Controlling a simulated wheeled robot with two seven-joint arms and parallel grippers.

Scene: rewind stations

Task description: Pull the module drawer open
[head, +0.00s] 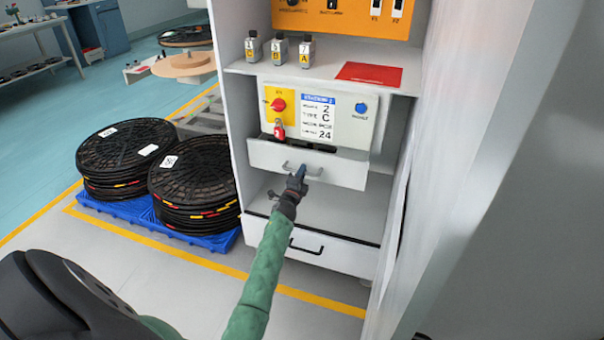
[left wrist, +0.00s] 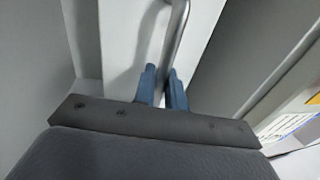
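The module drawer (head: 345,172) has a light grey front with a metal bar handle (head: 290,167). It stands out a little from the white cabinet, under the control panel, with a dark gap showing above its front. My left gripper (head: 299,174) is at the handle. In the left wrist view its two blue fingers (left wrist: 163,88) are close together, with the handle bar (left wrist: 173,40) running down between them. The fingers look shut on the handle. My right gripper is not in view.
The control panel (head: 365,128) carries a red switch with a red padlock (head: 279,130). A lower drawer (head: 340,255) is closed. Cable reels (head: 195,175) on a blue pallet (head: 130,209) stand left.

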